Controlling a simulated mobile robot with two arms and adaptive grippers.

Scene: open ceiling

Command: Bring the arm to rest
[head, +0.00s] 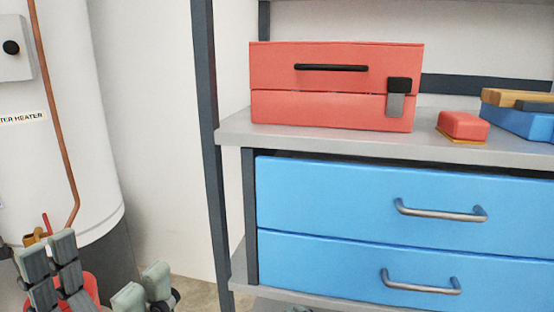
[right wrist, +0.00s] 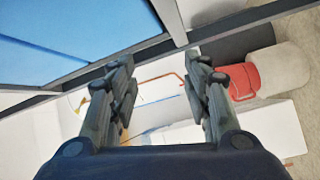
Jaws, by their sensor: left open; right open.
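My left gripper (head: 102,268) is at the bottom left of the head view. Its grey-green fingers are spread apart with nothing between them, in front of the lower part of the water heater. My right gripper (right wrist: 158,72) shows in the right wrist view, its two dark fingers wide apart and nothing held. A small grey-green piece at the bottom edge of the head view may be part of it; I cannot tell.
A grey shelf (head: 232,130) holds a red toolbox (head: 330,80), a red block (head: 463,126) and a blue box (head: 520,120). Blue drawers (head: 400,215) with metal handles are below. A white water heater (head: 75,150) stands left. A red container (right wrist: 243,80) shows in the wrist view.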

